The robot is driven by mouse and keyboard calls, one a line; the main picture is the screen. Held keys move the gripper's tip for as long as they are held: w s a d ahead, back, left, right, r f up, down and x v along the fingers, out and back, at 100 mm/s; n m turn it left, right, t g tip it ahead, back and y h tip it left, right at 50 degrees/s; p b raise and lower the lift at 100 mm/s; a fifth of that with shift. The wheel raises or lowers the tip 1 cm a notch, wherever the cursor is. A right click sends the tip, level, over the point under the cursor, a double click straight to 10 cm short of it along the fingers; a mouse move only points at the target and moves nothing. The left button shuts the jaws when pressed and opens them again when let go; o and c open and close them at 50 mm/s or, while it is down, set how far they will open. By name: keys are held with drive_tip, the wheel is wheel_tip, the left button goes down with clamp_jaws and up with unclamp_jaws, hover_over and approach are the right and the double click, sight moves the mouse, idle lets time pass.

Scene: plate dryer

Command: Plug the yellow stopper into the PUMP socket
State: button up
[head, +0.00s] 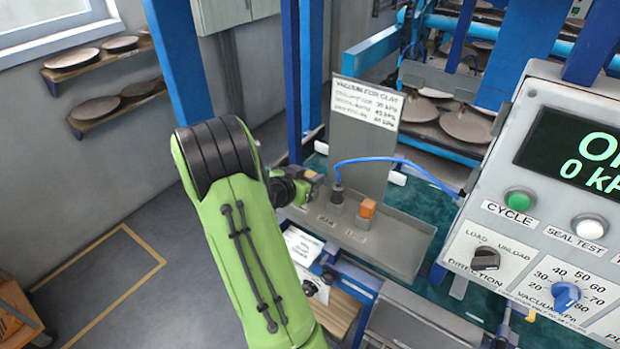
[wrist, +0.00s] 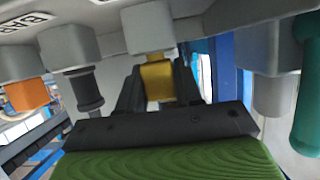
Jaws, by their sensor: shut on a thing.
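My gripper (wrist: 158,85) is shut on the yellow stopper (wrist: 157,82), seen in the wrist view. The stopper's end meets, or nearly meets, a grey socket block (wrist: 148,28); I cannot tell whether it is seated in it. No readable PUMP label shows on this block. In the head view my gripper (head: 312,182) is at the left end of the grey tray (head: 405,245), and the stopper is hidden there.
A black plug (head: 337,193) with a blue hose (head: 385,160) stands beside my gripper, with an orange stopper (head: 367,208) further right. The wrist view shows another grey block (wrist: 270,75) and a teal part (wrist: 311,90). A control panel (head: 550,200) stands right.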

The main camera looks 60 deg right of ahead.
drive_tip(key=shift+f+b, duration=0.2)
drive_tip(key=shift+b, duration=0.1)
drive_tip(key=o, duration=1.1)
drive_tip(key=b+v, duration=0.1)
drive_tip(key=v, duration=1.5)
